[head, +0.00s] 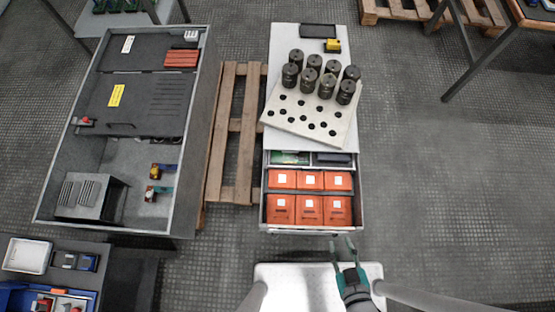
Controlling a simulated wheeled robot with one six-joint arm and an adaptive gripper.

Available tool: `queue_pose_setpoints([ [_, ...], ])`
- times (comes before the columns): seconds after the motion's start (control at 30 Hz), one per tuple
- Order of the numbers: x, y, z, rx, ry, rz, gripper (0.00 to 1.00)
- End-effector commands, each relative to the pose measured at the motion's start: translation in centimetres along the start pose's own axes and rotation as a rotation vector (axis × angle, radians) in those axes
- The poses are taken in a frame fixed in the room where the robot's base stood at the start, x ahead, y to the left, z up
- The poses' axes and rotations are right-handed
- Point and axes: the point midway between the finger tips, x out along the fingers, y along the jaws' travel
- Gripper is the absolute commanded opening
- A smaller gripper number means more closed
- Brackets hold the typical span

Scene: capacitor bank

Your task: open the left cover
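An open grey cabinet (50,180) stands at the left in the head view. A dark cover (140,92) with a yellow label and slots lies flat across its middle. A red-topped knob or latch (84,121) is at the cover's left edge. Another dark panel (140,50) with a white label lies beyond it. I cannot tell which of these is the left cover. My gripper (342,244) is at the bottom centre, in front of the cart's drawer, far to the right of the cabinet. Its fingers are apart, with nothing visible between them.
A white cart (287,40) carries a perforated plate (310,118) with several dark cylinders. Its open drawer (314,230) holds orange boxes. A wooden pallet (229,130) lies between cabinet and cart. A parts table (115,262) is bottom left.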

Motion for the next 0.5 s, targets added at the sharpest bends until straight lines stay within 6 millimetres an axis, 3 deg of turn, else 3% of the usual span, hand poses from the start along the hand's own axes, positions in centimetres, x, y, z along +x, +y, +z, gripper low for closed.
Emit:
queue_pose_setpoints([
  [0.03, 1.8, -0.5, 1.0, -0.035, -0.031, -0.022, 0.34],
  [0.2, 7.0, -2.4, 4.9, -0.168, -0.163, -0.105, 0.34],
  [0.5, 15.2, -5.9, 9.4, -0.409, -0.374, -0.281, 0.34],
])
